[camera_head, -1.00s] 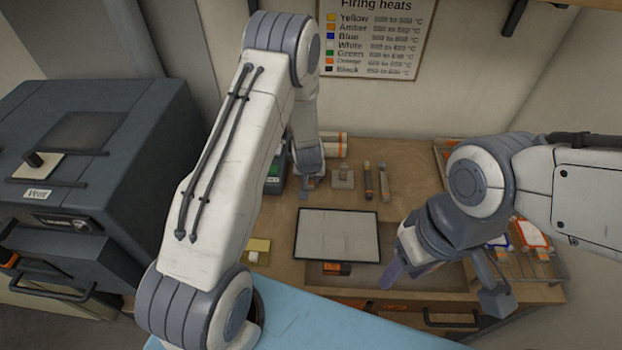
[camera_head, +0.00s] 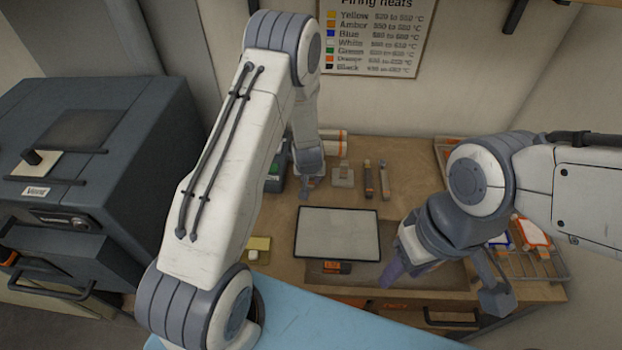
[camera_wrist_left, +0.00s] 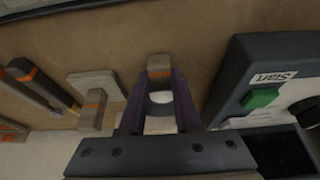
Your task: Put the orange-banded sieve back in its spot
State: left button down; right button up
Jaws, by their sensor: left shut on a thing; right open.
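My left gripper (camera_head: 308,185) is low over the back of the workbench. In the left wrist view its purple fingers (camera_wrist_left: 160,102) are shut on the orange-banded sieve (camera_wrist_left: 158,66). A grey end with an orange band shows past the fingertips, and a pale round part shows between the fingers. The rest of the sieve is hidden by the gripper, and I cannot tell whether it touches the bench. My right gripper (camera_head: 395,272) is open and empty above the front of the bench, partly hidden by its own wrist.
Right of the left gripper lie a flat grey block with a handle (camera_head: 343,175) and two orange-banded tools (camera_head: 376,180). A green-button box (camera_wrist_left: 262,98) stands close by. A pale panel (camera_head: 337,235) lies mid-bench. A wire rack (camera_head: 530,262) is at right, a dark kiln (camera_head: 90,180) at left.

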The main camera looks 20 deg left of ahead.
pick_arm(q)
jog(key=shift+f, duration=0.25)
dwell(0.7)
jog(key=c, duration=0.5)
grip_release()
